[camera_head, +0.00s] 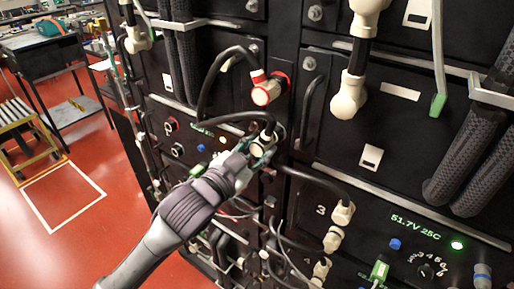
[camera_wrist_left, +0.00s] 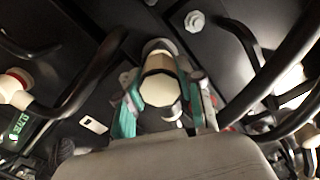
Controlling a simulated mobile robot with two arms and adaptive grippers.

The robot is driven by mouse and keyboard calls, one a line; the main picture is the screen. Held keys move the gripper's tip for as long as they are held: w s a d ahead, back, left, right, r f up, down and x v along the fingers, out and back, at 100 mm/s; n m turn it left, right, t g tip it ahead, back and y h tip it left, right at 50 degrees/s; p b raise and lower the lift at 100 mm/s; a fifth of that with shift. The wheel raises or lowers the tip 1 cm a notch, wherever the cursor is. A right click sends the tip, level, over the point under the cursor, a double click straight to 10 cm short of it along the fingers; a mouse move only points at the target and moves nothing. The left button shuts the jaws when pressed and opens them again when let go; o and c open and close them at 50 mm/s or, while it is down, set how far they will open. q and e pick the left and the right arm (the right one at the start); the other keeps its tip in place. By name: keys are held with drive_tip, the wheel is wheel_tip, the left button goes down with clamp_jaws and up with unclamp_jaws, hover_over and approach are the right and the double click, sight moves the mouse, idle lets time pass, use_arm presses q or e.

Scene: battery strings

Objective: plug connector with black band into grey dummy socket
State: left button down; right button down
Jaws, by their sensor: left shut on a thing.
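My left gripper (camera_head: 262,155) reaches in from the left, up to the black battery rack front. It is shut on a cream connector with a black band (camera_head: 267,137), whose black cable loops off to the left. In the left wrist view the connector's cream end (camera_wrist_left: 158,89) sits between the teal-padded fingers (camera_wrist_left: 160,112), with the dark band around it. A greyish round part (camera_wrist_left: 159,47) shows just beyond it, against the panel. I cannot tell whether this is the dummy socket or how far the connector is seated. My right gripper is not in view.
A red-banded connector (camera_head: 265,91) is plugged in just above. Black cables loop close around the gripper, and cream connectors (camera_head: 343,213) sit at lower right. A metal rail (camera_head: 400,207) crosses the rack front. Red floor (camera_head: 90,230) lies open at left.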

use_arm(q)
drive_tip(key=shift+w+d, duration=0.4)
drive_tip(key=shift+w, duration=0.15)
drive_tip(key=c, duration=0.7)
unclamp_jaws()
drive_tip(key=shift+o, duration=0.2)
drive_tip(key=shift+s+a, duration=0.2)
drive_tip(key=shift+s, duration=0.05)
drive_tip(key=v, duration=1.1)
drive_tip(key=shift+s, duration=0.25)
drive_tip(key=shift+a, duration=0.1)
